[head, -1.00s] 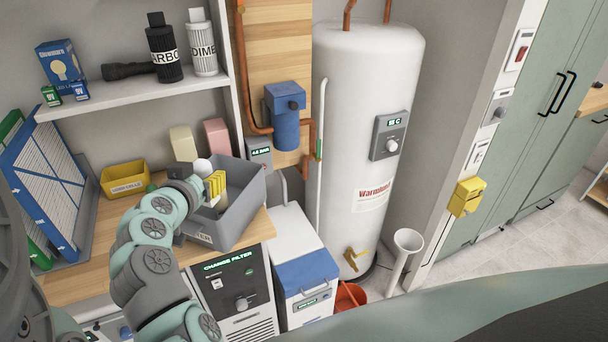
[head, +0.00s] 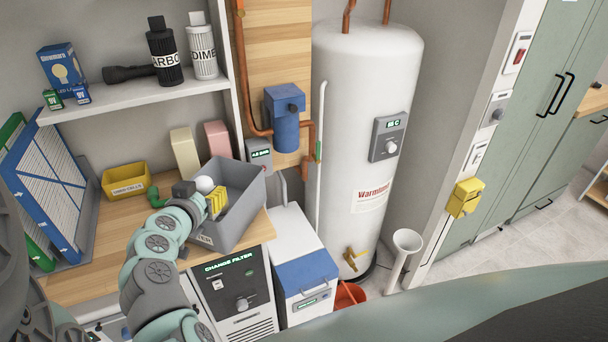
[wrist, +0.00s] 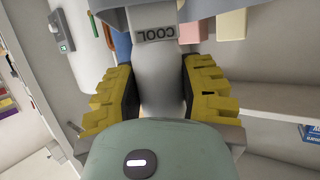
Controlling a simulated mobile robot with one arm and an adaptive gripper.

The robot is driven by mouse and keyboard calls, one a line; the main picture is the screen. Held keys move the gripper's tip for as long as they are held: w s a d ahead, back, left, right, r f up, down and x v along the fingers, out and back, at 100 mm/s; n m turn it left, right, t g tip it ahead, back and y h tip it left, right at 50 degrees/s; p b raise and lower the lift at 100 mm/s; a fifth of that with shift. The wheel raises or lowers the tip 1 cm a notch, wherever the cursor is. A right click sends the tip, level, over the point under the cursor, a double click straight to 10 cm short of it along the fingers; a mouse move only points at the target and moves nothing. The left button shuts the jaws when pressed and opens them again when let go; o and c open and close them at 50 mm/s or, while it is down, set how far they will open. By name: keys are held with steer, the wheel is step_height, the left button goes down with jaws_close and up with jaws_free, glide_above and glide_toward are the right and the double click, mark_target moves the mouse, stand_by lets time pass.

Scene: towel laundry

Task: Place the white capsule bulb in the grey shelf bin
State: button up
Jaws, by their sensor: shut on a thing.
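The white capsule bulb (head: 204,184) shows as a rounded white top at the left side of the grey shelf bin (head: 240,215). In the wrist view its pale body (wrist: 156,72), with a dark "COOL" label, stands between the yellow finger pads. My gripper (head: 216,202) is shut on the bulb. In the head view the gripper and bulb overlap the bin's left part and opening. I cannot tell how far down inside the bin the bulb is. The bulb's lower part is hidden.
The bin stands on a wooden counter (head: 90,285). A yellow bin (head: 125,181) and blue-framed filter panels (head: 45,190) stand to the left. Cream and pink boxes (head: 217,139) stand behind. A shelf (head: 130,97) with bottles runs above. A white tank (head: 362,130) is to the right.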

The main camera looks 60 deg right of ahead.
steer(key=shift+d+f+b, duration=0.1)
steer(key=shift+f+b, duration=0.5)
steer(key=shift+b, duration=0.1)
steer(key=shift+s, duration=0.1)
steer(key=o, duration=1.1)
steer(key=shift+r, duration=0.2)
steer(key=shift+r+p, duration=0.7)
steer(key=shift+p, duration=0.45)
steer(key=shift+a+f+b, duration=0.2)
steer(key=shift+a+b, duration=0.1)
steer(key=shift+b, duration=0.05)
steer(key=b+v, duration=0.1)
steer(key=v, duration=1)
steer(key=shift+a+r+b, duration=0.2)
steer(key=shift+b, duration=0.1)
